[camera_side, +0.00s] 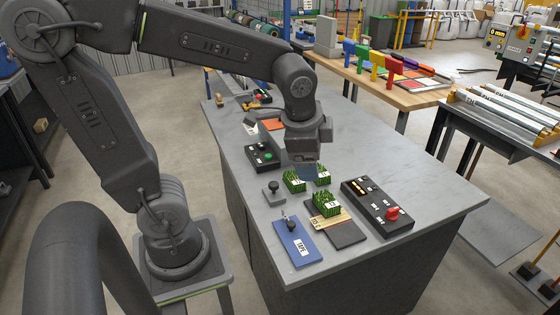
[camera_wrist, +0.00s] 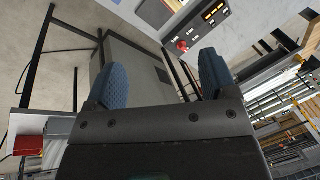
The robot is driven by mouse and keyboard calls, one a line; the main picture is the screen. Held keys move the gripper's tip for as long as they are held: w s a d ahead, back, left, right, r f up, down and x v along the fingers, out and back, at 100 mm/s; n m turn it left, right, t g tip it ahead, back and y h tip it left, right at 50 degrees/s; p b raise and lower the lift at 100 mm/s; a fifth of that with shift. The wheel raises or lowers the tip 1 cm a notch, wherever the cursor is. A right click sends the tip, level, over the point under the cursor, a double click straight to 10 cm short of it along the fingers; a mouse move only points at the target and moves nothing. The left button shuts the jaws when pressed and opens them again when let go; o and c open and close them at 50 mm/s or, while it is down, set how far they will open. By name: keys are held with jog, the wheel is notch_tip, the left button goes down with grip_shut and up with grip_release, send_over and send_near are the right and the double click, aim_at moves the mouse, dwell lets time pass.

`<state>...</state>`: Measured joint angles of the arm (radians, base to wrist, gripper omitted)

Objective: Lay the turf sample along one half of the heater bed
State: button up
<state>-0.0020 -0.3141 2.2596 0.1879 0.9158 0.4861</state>
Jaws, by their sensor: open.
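Several small green turf blocks with white labels stand on the grey table in the side view. One turf block (camera_side: 294,182) is at the left, another turf block (camera_side: 323,175) is to its right, and a third (camera_side: 327,204) is nearer the front. A dark flat plate (camera_side: 349,236), probably the heater bed, lies in front of the third block, with a pale labelled strip (camera_side: 331,221) across it. My gripper (camera_side: 306,172) is above or behind the left blocks; the exact gap is unclear. In the wrist view its blue fingers (camera_wrist: 163,78) are wide apart with nothing between them.
A black control box (camera_side: 377,208) with a red knob stands right of the plate; it also shows in the wrist view (camera_wrist: 199,29). A blue TAPE board (camera_side: 297,241) and a small grey knobbed block (camera_side: 273,192) are at the left. The table's right side is clear.

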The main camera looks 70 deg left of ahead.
jog(key=s+d+r+n+t+h, duration=0.1)
jog(key=s+d+r+n+t, duration=0.1)
jog(key=s+n, duration=0.4)
jog(key=shift+s+d+n+h, duration=0.3)
jog(key=shift+s+d+h, duration=0.1)
jog(key=shift+s, duration=0.5)
